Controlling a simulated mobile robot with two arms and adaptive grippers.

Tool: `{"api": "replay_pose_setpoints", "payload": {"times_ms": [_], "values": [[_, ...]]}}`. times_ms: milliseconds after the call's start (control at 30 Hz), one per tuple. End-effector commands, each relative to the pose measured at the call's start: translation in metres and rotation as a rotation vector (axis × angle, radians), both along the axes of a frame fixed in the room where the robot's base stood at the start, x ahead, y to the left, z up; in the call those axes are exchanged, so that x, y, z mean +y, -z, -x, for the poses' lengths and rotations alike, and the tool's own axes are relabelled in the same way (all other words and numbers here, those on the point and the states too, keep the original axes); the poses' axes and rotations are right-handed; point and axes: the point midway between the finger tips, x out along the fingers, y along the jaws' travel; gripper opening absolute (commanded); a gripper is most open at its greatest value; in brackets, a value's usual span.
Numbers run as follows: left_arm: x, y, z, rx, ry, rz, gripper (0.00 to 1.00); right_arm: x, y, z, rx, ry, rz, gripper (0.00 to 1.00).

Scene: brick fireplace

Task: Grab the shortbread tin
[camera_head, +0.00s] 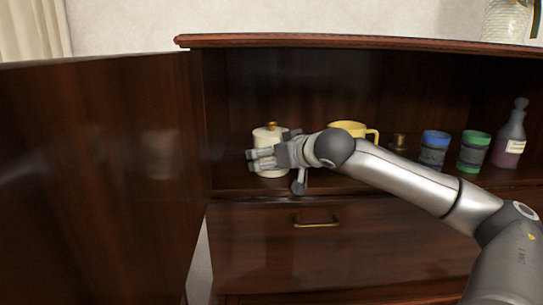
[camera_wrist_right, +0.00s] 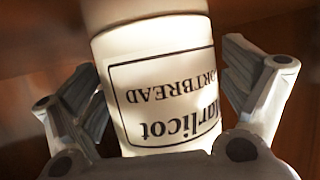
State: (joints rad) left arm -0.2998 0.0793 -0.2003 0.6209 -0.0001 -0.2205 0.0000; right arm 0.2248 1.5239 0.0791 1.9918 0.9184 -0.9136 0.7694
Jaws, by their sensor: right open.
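The shortbread tin (camera_head: 270,136) is a cream cylinder with a gold knob on its lid, standing on the cabinet shelf at the left. In the right wrist view the tin (camera_wrist_right: 158,85) appears upside down, with a dark framed label reading "SHORTBREAD" partly cut off. My right gripper (camera_head: 262,159) is at the tin in the head view. In the wrist view its fingers (camera_wrist_right: 165,95) are spread on both sides of the tin, open. The gripper hides part of the tin's front. My left gripper is not in view.
On the same shelf stand a yellow mug (camera_head: 350,129), a small brass item (camera_head: 399,142), a blue jar (camera_head: 434,150), a green jar (camera_head: 473,152) and a bottle (camera_head: 510,135). The open cabinet door (camera_head: 100,170) is at the left. A drawer (camera_head: 340,250) is below.

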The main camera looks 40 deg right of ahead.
Motion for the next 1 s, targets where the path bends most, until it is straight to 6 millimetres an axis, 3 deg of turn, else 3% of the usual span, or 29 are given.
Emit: {"api": "replay_pose_setpoints", "payload": {"times_ms": [67,633,1000], "values": [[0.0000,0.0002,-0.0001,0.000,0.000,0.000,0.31,0.0000,0.0001,0.0000,0.000,0.000,0.000,0.88],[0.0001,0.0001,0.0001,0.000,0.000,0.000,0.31,0.0000,-0.0005,0.0002,0.000,0.000,0.000,0.15],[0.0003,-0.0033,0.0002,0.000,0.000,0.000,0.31,0.0001,-0.0051,0.0001,-0.002,0.000,0.001,0.13]]}}
